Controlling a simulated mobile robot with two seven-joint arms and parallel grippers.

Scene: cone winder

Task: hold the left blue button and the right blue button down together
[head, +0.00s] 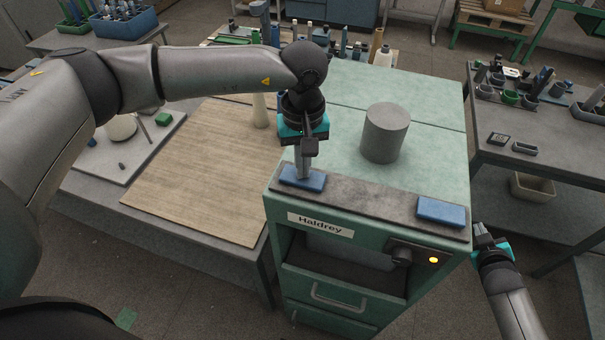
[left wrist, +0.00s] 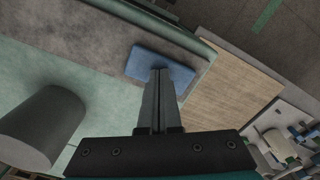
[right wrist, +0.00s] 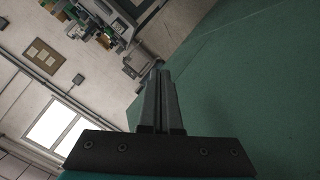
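The left blue button (head: 303,179) is a flat blue block on the dark grey strip along the front of the green machine (head: 440,110). My left gripper (head: 303,176) is shut and points down at this button, its tips over or touching it; I cannot tell which. The left wrist view shows the button (left wrist: 150,62) just beyond the shut fingertips (left wrist: 160,72). The right blue button (head: 441,211) lies at the right end of the strip, uncovered. My right gripper (head: 482,230) is beside the machine's right side, right of and below that button. In the right wrist view its fingers (right wrist: 158,75) are shut and empty.
A grey cylinder (head: 385,132) stands on the machine top behind the strip. A knob (head: 403,254) and a lit yellow lamp (head: 433,260) are on the front. A wooden board (head: 190,180) lies to the left. A grey table (head: 540,170) with small items stands at right.

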